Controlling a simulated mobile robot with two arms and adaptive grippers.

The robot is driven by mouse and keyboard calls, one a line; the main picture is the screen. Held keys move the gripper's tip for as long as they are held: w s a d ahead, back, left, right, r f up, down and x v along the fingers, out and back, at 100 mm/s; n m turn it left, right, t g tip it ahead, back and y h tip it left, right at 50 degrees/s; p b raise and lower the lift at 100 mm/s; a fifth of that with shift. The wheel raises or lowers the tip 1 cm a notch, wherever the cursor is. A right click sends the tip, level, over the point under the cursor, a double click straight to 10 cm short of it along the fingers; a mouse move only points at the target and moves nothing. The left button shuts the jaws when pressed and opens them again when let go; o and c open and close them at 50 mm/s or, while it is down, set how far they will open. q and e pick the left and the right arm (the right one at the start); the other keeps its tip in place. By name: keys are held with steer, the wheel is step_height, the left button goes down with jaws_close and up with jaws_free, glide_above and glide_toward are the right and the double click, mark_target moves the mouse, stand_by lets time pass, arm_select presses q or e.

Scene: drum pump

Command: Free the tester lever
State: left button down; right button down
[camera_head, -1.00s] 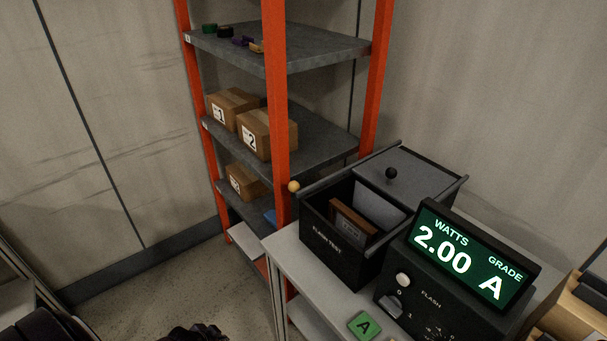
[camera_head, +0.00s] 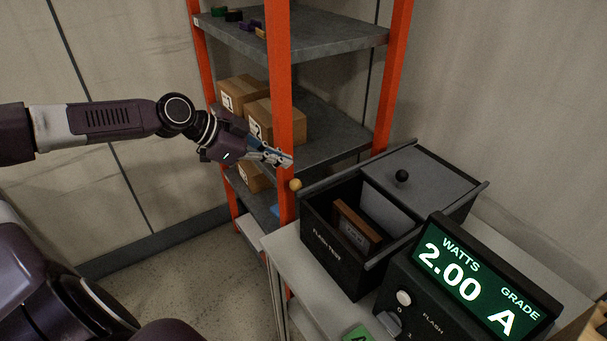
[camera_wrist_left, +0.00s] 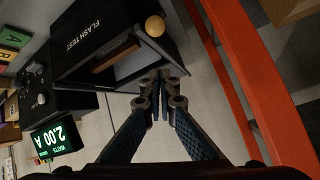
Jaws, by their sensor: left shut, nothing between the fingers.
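The tester is a black open box (camera_head: 335,255) marked FLASH TEST, standing on a grey table. A tan ball knob (camera_head: 296,184), apparently the lever's end, sticks out at its upper left corner. The knob (camera_wrist_left: 155,26) also shows in the left wrist view, beside the box (camera_wrist_left: 95,40). A brown-framed panel (camera_head: 356,228) stands inside the box. My left gripper (camera_head: 288,160) is shut and empty, just above and left of the knob, apparently apart from it. In the left wrist view its fingertips (camera_wrist_left: 160,76) are together below the knob. My right gripper is not in view.
An orange-posted shelf rack (camera_head: 282,100) stands close behind my left gripper, with cardboard boxes (camera_head: 257,120) on it. A grey lid (camera_head: 425,185) with a black knob covers the tester's back part. A meter (camera_head: 465,275) reads 2.00 watts, grade A.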

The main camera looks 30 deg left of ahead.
mark_target(298, 183)
arm_select(q)
steer(key=x, duration=0.1)
steer(key=p+x, duration=0.1)
steer(key=x, duration=0.1)
steer(key=d+x, duration=0.1)
steer(key=shift+w+r+p, duration=0.15)
steer(key=shift+r+p, duration=0.05)
steer(key=shift+p, duration=0.2)
steer(key=p+x, duration=0.2)
steer(key=x, duration=0.3)
steer(key=shift+d, duration=0.1)
steer(key=s+a+f, duration=0.1)
steer(key=s+a+f+p, duration=0.1)
steer(key=a, duration=0.1)
steer(key=shift+s+f, duration=0.15)
steer(key=shift+f, duration=0.05)
steer(key=shift+f, duration=0.1)
